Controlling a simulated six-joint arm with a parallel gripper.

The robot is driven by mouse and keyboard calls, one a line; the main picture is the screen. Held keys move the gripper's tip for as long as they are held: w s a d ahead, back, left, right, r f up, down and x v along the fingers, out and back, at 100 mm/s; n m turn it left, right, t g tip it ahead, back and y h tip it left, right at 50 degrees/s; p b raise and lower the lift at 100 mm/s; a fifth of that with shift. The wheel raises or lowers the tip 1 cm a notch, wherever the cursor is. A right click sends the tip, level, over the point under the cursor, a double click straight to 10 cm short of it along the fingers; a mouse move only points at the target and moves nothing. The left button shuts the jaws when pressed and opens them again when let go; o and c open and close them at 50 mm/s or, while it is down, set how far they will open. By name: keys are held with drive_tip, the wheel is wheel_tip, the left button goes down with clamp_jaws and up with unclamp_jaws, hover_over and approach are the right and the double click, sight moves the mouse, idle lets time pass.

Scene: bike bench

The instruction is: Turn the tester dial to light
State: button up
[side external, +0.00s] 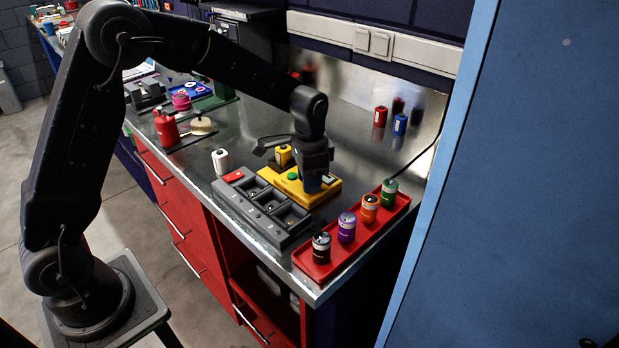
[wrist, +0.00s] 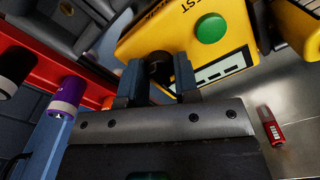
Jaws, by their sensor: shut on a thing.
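The yellow tester (side external: 332,194) lies on the metal bench with a green button (side external: 293,176) on its top. In the wrist view the tester (wrist: 180,27) fills the upper middle, with its green button (wrist: 210,28) and a light display panel (wrist: 222,68). My gripper (side external: 312,186) points down over the right part of the tester. In the wrist view its two blue fingers (wrist: 160,82) are shut on the dark round dial (wrist: 159,66). The dial's markings and its pointer are hidden, so its setting cannot be told.
A grey tray with compartments (side external: 262,213) lies in front of the tester. A red tray (side external: 303,262) with several coloured cells stands at the right.

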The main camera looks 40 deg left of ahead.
drive_tip(key=m, duration=0.5)
drive_tip(key=shift+m, duration=2.4)
drive_tip(key=o, duration=0.7)
drive_tip(key=shift+c, duration=0.2)
wheel_tip(320, 180, up, 14)
